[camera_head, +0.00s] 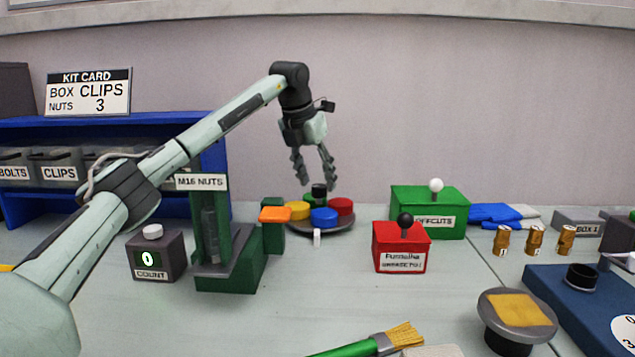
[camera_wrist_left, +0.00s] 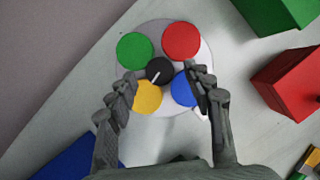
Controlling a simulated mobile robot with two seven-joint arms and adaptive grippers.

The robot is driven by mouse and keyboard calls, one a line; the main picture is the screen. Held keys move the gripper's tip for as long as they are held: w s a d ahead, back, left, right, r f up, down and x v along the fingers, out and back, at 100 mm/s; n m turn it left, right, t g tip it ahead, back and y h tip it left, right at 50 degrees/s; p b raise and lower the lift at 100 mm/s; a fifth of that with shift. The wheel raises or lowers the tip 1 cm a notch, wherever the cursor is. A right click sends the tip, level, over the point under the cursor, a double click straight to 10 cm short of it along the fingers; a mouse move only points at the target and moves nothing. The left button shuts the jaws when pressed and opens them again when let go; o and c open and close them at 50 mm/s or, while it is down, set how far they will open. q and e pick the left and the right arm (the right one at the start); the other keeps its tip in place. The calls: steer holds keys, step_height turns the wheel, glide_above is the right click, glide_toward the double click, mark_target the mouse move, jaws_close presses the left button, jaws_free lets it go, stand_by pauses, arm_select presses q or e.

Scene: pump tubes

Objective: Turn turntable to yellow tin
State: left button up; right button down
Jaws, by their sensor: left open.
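The turntable (camera_head: 325,229) is a grey round plate at the back middle of the bench. It carries a yellow tin (camera_head: 298,210), a blue tin (camera_head: 324,215), a red tin (camera_head: 341,206) and a green tin, with a black knob (camera_head: 319,190) at its centre. A small white post (camera_head: 317,237) stands at its front edge. My left gripper (camera_head: 316,184) is open and points down above the knob. In the left wrist view its fingers (camera_wrist_left: 166,96) lie either side of the knob (camera_wrist_left: 160,71), near the yellow tin (camera_wrist_left: 147,97) and blue tin (camera_wrist_left: 186,88). The green tin (camera_wrist_left: 135,50) is uncovered there.
A green machine marked M16 NUTS (camera_head: 232,265) stands left of the turntable, its orange part (camera_head: 275,214) close by. A red box (camera_head: 401,247) and green box (camera_head: 429,213) with ball-topped levers stand right. A brush (camera_head: 375,342) lies in front. The bench before the turntable is clear.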

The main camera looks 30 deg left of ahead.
arm_select(q)
steer(key=shift+x, duration=0.75)
jaws_close()
